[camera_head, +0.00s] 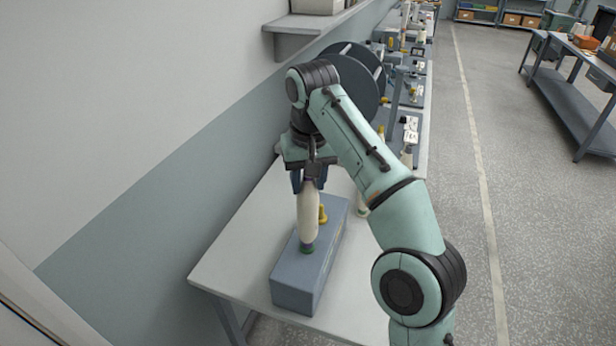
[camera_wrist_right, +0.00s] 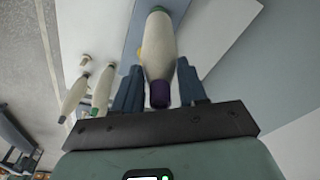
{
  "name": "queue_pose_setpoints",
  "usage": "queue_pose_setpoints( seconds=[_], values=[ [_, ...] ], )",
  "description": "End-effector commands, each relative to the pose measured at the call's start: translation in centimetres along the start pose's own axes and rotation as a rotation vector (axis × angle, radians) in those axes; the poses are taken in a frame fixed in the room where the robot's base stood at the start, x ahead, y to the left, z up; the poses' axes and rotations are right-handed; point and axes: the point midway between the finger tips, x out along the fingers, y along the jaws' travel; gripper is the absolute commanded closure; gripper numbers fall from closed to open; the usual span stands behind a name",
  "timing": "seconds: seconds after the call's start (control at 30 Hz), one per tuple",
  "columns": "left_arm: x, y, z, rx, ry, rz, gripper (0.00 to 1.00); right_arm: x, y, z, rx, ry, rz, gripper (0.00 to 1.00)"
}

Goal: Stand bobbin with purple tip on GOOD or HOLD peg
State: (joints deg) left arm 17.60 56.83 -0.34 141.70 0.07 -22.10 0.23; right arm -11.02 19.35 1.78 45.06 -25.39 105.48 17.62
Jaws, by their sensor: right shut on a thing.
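My right gripper (camera_head: 309,184) is shut on a cream bobbin (camera_head: 307,218) and holds it about upright, green end down. Its purple tip (camera_wrist_right: 160,95) shows between the fingers in the right wrist view. The green end is at the top of the near part of a blue-grey block (camera_head: 296,287); I cannot tell whether it touches the block or is around a peg, as any peg there is hidden. A yellow peg (camera_head: 323,214) stands on the block just behind the bobbin. No GOOD or HOLD label is readable. My left gripper is out of view.
In the head view my right arm partly hides that area. The light table (camera_head: 232,262) is clear left of the block. A large dark reel (camera_head: 357,75) stands behind.

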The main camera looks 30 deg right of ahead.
Motion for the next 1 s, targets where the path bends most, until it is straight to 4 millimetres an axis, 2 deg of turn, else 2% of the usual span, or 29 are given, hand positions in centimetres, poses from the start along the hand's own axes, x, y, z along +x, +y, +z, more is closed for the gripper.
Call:
queue_pose_setpoints(
  seconds=[0.2, 0.23, 0.3, 0.67, 0.77, 0.97, 1.0],
  values=[
    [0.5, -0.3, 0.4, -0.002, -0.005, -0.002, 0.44, 0.7, 0.0, 0.1, 0.001, -0.001, 0.000, 1.00],
    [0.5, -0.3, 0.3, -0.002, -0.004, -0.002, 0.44, 0.7, 0.0, 0.1, 0.001, 0.000, 0.000, 0.52],
    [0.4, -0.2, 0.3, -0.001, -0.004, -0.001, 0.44, 0.6, 0.0, 0.1, 0.001, 0.000, 0.000, 0.29],
    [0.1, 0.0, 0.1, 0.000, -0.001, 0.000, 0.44, 0.1, 0.0, 0.0, 0.000, 0.001, 0.000, 0.29],
    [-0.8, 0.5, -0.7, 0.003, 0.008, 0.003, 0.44, -1.3, -0.1, -0.1, 0.000, 0.005, -0.002, 0.29],
    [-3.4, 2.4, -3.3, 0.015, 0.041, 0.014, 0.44, -5.5, -0.1, -0.3, 0.000, 0.011, -0.003, 0.29],
    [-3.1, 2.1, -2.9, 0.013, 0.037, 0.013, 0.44, -5.4, -0.1, -0.2, 0.001, 0.008, -0.002, 0.29]
  ],
)
